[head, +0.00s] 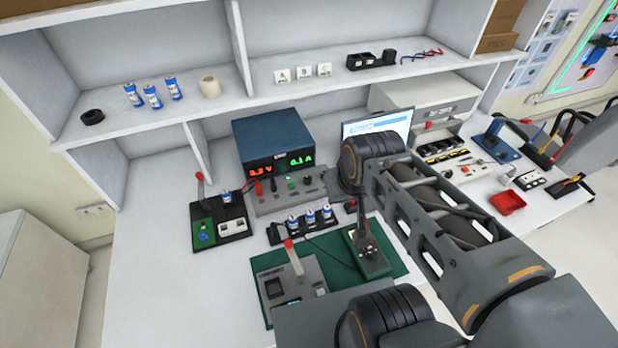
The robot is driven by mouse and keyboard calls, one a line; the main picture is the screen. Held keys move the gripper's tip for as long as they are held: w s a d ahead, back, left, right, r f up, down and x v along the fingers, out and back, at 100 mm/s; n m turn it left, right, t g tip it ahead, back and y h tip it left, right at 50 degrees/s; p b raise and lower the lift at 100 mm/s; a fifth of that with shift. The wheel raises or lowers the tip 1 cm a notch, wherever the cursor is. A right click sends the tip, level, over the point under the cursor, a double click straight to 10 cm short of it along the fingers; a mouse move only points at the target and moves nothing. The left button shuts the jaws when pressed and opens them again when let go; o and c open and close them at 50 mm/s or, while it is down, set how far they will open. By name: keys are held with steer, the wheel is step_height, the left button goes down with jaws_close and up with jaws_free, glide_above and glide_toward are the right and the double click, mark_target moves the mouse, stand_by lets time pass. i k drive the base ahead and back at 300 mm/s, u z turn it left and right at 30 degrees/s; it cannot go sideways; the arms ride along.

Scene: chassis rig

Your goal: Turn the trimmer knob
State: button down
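My arm reaches in from the lower right, and its wrist bends down over the workbench. The end of my gripper (364,240) appears as a narrow dark shape below the wrist, over a small green board (376,268) on the green mat (398,263). I cannot tell whether its fingers are open or shut, or whether they touch the board. No trimmer knob can be made out for certain. Small knobs show on the grey panel (262,204) in front of the power supply (270,139), which has red and green digits.
A grey lever fixture (308,285) stands on the mat's left part. A rack of blue-white cells (309,217) is behind it. A black lever station (222,228) stands at left. A screen (385,128) and red tray (508,202) are at right. The bench's front left is clear.

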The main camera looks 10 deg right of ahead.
mark_target(203, 234)
steer(key=z, duration=0.35)
steer(key=k, duration=0.25)
steer(key=u, duration=0.75)
steer(key=i, duration=0.2)
steer(key=u, duration=0.8)
steer(key=k, duration=0.5)
steer(key=u, duration=1.3)
steer(key=i, duration=0.7)
steer(key=z, duration=1.2)
